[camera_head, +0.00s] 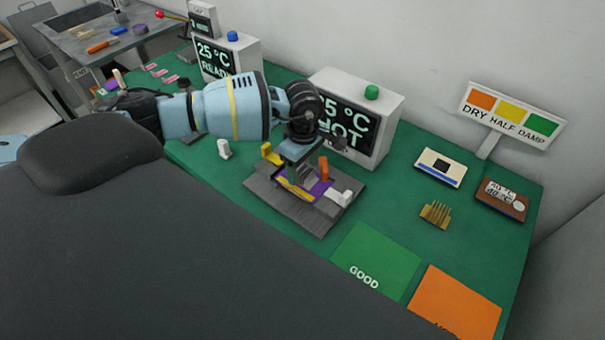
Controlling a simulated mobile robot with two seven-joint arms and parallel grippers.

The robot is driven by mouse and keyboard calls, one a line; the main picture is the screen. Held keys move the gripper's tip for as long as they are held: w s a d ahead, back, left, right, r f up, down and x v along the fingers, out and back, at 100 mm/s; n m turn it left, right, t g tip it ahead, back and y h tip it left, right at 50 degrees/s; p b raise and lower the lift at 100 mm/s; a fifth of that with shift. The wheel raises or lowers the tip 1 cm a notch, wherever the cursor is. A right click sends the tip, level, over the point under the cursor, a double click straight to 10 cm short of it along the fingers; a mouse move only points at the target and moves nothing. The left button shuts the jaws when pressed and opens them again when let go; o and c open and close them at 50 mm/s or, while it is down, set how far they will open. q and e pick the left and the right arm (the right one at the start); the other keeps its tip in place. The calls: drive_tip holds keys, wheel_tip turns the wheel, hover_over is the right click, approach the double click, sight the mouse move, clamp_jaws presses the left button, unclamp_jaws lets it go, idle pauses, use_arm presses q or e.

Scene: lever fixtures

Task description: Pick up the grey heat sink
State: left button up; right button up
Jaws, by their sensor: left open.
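My left gripper (299,172) reaches in from the left and points down over a dark grey base plate (321,219). Its jaws are open, low over a purple board (320,189) on that plate. A small grey block (308,179), which looks like the grey heat sink, shows on the purple board at the fingers. The gripper partly hides it, and I cannot tell whether the fingers touch it. Around the board are a yellow lever (268,153), an orange lever (323,168) and a white lever (340,197). My right gripper is out of view.
A display box reading HOT (385,128) stands close behind the plate. A brass finned heat sink (436,214) lies to the right. A green GOOD mat (375,258) and an orange mat (455,302) lie at the front right, both clear. A DRY HALF DAMP sign (513,115) stands behind.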

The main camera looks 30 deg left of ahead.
use_arm(q)
drive_tip(key=shift+f, duration=0.8)
drive_tip(key=c, duration=1.1)
drive_tip(key=shift+r, duration=0.1)
drive_tip(key=shift+r, duration=0.5)
wheel_tip(320, 180, up, 2)
drive_tip(key=shift+r, duration=0.1)
drive_tip(key=s+a, duration=0.1)
drive_tip(key=s, duration=0.4)
drive_tip(key=s+a+r, duration=0.1)
drive_tip(key=s, duration=0.4)
drive_tip(key=s+a, duration=0.1)
drive_tip(key=s, duration=0.4)
drive_tip(key=shift+s+a+r, duration=0.1)
drive_tip(key=shift+s+r, duration=0.2)
drive_tip(key=shift+s, duration=0.05)
